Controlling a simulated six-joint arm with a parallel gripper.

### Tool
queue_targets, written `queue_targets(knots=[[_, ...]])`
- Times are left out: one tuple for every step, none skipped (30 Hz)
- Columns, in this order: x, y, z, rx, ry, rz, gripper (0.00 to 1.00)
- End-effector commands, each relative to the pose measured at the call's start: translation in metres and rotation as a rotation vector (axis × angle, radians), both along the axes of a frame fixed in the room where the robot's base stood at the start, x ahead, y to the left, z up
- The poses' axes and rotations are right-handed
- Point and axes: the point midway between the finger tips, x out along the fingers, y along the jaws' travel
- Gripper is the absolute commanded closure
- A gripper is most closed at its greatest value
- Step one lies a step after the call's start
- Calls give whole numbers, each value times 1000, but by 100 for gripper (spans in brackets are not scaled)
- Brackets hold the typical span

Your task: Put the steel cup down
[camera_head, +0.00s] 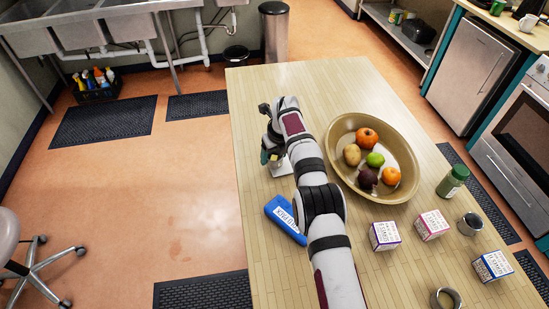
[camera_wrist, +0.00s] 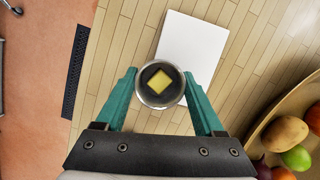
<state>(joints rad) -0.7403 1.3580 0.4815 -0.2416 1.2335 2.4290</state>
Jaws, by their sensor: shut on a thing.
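The steel cup (camera_wrist: 147,98) is between the teal fingers of my gripper (camera_wrist: 161,82) in the wrist view. I look down into its round mouth, and a yellow square piece shows inside it. My gripper is shut on the cup. A flat white rectangle (camera_wrist: 192,45) lies on the wooden table just beyond the cup and to its right. In the head view my gripper (camera_head: 273,157) is near the table's left edge, mostly hidden by my arm. I cannot tell whether the cup's base touches the table.
A tan oval bowl (camera_head: 338,134) of fruit stands right of my arm. Small cartons (camera_head: 384,236), a green-filled jar (camera_head: 452,181) and another metal cup (camera_head: 469,224) stand right. The far table end is clear.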

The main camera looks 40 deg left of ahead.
Motion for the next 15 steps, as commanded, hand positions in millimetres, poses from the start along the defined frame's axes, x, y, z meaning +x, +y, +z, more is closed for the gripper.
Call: queue_targets(knots=[[0, 0, -10, -1, 0, 0, 91], [0, 0, -14, 0, 1, 0, 91], [0, 0, -16, 1, 0, 0, 91], [0, 0, -16, 1, 0, 0, 91], [0, 0, -15, 2, -1, 0, 91], [0, 0, -15, 1, 0, 0, 91], [0, 0, -15, 1, 0, 0, 91], [0, 0, -15, 1, 0, 0, 91], [0, 0, -16, 1, 0, 0, 91], [0, -1, -16, 1, 0, 0, 91], [0, 0, -17, 1, 0, 0, 91], [0, 0, -17, 1, 0, 0, 24], [0, 0, -17, 1, 0, 0, 19], [1, -1, -17, 1, 0, 0, 14], [0, -1, -17, 1, -1, 1, 6]])
